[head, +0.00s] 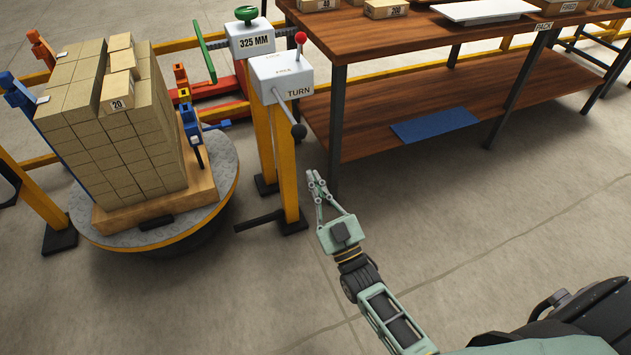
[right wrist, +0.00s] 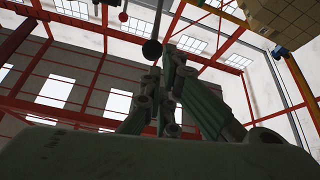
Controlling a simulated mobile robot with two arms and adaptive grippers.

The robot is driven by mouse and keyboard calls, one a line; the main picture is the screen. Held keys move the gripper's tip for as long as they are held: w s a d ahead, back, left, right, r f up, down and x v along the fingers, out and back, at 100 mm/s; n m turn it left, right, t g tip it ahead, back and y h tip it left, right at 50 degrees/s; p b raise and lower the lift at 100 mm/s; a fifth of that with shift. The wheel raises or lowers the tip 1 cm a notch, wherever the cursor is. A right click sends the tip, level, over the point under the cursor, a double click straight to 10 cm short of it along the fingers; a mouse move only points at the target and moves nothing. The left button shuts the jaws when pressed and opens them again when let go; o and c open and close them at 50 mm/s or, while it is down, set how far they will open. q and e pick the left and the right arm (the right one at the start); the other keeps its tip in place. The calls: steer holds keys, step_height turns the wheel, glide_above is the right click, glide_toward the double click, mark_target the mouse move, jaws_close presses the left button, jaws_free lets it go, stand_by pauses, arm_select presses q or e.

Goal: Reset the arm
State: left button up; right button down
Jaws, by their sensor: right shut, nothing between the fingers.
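My right gripper (head: 314,180) is shut and empty in the head view. It is held in the air above the bare floor, to the right of the yellow post and left of the wooden bench. Its arm comes in from the bottom right. In the right wrist view its fingers (right wrist: 170,52) point up with their tips together, below a dark ball knob (right wrist: 152,49). My left gripper does not show in either view.
A TURN box (head: 281,78) with a lever ending in a black knob (head: 299,131) stands beyond the gripper. A brick stack (head: 115,140) sits on a round turntable (head: 218,200) at left. The wooden bench (head: 420,45) fills the upper right. Floor around the arm is clear.

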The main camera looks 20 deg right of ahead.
stand_by(0.4)
